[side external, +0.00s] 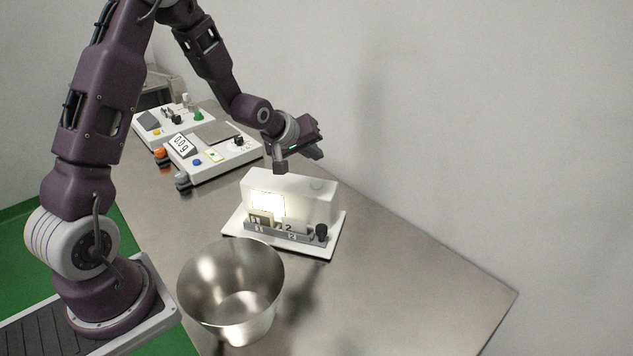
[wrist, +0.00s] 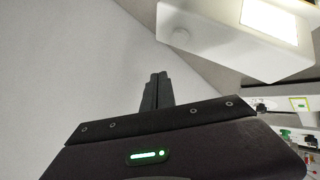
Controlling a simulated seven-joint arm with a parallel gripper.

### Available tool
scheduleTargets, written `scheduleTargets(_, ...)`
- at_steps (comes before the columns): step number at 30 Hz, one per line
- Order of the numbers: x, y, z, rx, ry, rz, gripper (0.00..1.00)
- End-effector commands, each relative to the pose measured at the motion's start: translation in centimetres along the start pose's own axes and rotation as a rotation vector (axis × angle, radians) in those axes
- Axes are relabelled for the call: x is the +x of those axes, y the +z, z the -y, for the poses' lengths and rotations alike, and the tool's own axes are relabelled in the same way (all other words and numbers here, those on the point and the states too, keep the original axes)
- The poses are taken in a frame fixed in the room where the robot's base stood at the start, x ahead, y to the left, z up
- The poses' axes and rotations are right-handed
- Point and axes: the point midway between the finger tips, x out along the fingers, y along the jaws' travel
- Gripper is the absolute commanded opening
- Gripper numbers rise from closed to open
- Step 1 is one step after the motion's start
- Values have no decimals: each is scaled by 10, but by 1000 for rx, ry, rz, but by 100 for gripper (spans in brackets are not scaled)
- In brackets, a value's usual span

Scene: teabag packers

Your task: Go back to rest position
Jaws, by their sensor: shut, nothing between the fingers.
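My gripper (side external: 281,168) hangs above the back left of the white device with the lit panel (side external: 318,201), apart from it in the side external view. In the wrist view my gripper (wrist: 159,76) shows its two dark fingers together, with nothing between them. The wrist view also shows the white device (wrist: 215,45) at the upper right, with its bright panel (wrist: 270,22).
A steel bowl (side external: 205,300) stands on the metal table (side external: 400,290) in front of the lit device. Two white instrument units (side external: 215,165) with knobs and a display are at the back left. The table's right part is clear. A wall runs behind.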

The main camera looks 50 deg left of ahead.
Motion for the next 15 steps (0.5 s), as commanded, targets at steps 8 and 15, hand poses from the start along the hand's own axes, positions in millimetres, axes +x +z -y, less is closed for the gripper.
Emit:
scheduleTargets(8, -37, 1, -18, 101, -11, 15, 0)
scheduleTargets(15, -215, 52, -33, 533, -58, 139, 0)
